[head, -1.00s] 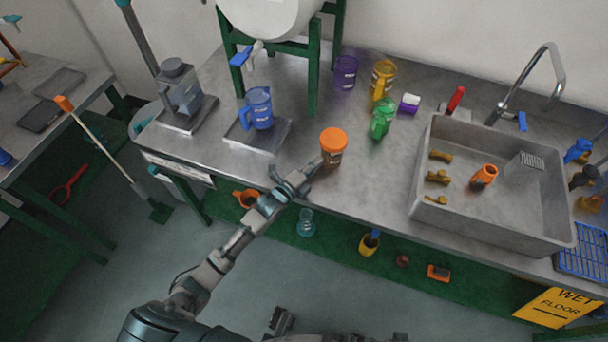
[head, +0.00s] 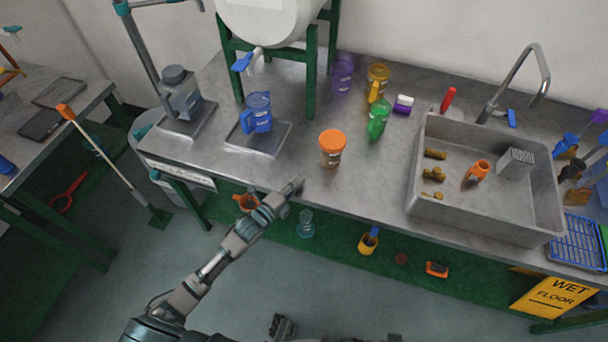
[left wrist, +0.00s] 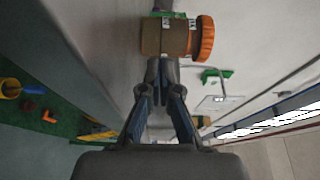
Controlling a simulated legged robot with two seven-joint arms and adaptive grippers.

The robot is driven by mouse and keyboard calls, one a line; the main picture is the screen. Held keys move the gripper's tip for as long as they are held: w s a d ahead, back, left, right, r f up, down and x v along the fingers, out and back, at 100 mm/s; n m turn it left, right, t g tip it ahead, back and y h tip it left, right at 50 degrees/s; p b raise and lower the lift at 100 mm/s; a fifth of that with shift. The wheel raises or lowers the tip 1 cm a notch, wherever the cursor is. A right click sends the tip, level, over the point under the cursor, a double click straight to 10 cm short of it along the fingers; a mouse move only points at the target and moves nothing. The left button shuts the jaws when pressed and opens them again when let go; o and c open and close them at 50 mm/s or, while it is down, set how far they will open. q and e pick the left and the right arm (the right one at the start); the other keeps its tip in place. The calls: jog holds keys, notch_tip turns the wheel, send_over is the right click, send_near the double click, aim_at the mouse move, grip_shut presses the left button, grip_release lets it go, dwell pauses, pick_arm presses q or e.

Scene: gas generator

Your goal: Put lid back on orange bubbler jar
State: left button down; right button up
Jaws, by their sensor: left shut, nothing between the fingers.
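The bubbler jar (head: 331,158), brown with a white label, stands upright on the bench near its front edge. Its orange lid (head: 332,140) sits level on top of the jar. My left gripper (head: 297,186) is shut and empty at the bench's front edge, to the left of and nearer than the jar, apart from it. In the left wrist view the shut fingertips (left wrist: 160,68) point toward the jar (left wrist: 166,37), with the lid (left wrist: 206,39) on its right end. A dark part at the bottom of the head view may be my right gripper (head: 280,325); its jaws are unclear.
A blue jug (head: 257,113) stands on a tray left of the jar. A green jug (head: 378,118), yellow jug (head: 377,82) and purple jug (head: 343,75) stand behind. The grey sink (head: 440,207) is to the right. Bench between jar and sink is clear.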

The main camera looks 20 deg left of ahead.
pick_arm(q)
jog(key=v, duration=0.4)
jog(key=shift+s+d+r, duration=0.1)
jog(key=shift+s+r, duration=0.05)
jog(key=shift+s, duration=0.1)
pick_arm(e)
jog(key=shift+s+f, duration=0.1)
jog(key=shift+f, duration=0.55)
jog(key=shift+a, duration=0.1)
